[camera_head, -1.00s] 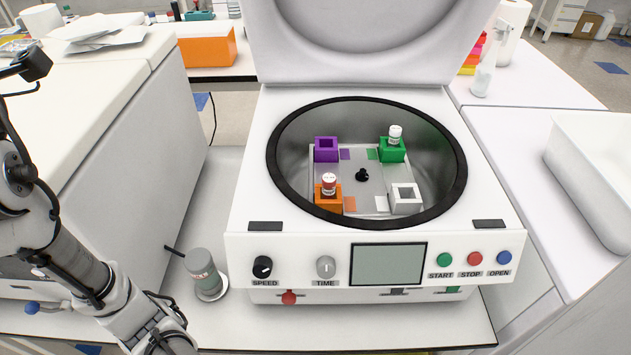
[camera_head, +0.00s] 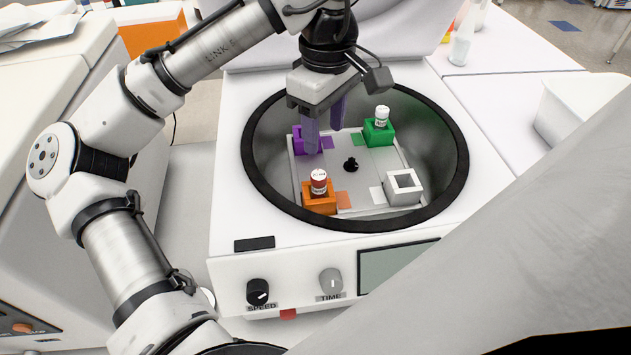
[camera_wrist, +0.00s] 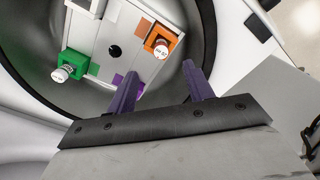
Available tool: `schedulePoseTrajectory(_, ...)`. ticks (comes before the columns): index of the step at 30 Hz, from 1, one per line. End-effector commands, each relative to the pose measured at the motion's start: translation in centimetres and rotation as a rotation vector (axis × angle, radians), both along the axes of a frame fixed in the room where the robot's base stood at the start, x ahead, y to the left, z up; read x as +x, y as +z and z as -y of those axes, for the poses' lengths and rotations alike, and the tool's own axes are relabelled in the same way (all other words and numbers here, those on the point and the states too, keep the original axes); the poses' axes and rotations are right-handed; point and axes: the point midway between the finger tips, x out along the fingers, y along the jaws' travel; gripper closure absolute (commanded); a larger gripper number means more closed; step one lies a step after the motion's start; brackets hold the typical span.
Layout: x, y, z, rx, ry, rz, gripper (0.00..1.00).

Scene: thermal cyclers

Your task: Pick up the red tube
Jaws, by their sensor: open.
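The red tube (camera_head: 319,181), with a white label on its cap, stands upright in the orange holder (camera_head: 321,201) inside the open centrifuge bowl. In the wrist view the red tube (camera_wrist: 161,47) is in the orange holder (camera_wrist: 152,37), beyond the fingertips. My gripper (camera_head: 325,140) is open and empty, with two purple fingers pointing down over the back left of the bowl. It is behind and above the red tube, near the purple holder (camera_head: 298,139), which it partly hides. In the wrist view my gripper (camera_wrist: 160,68) shows its fingers apart with nothing between them.
A white-capped tube (camera_head: 382,117) stands in the green holder (camera_head: 378,136) at the back right. The white holder (camera_head: 403,188) is empty. A black knob (camera_head: 351,164) is mid-plate. The dark bowl rim (camera_head: 257,186) surrounds them, and the raised lid (camera_head: 410,40) stands behind.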

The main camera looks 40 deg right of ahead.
Motion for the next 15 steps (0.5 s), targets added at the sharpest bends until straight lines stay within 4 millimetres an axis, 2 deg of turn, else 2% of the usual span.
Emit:
schedulePoseTrajectory(3,0.0,-2.6,0.0,-0.003,-0.002,-0.004,0.48)
schedulePoseTrajectory(7,0.0,-4.9,0.0,-0.004,-0.002,-0.003,0.48)
schedulePoseTrajectory(15,0.2,-7.0,-0.1,-0.007,-0.002,-0.002,0.48)
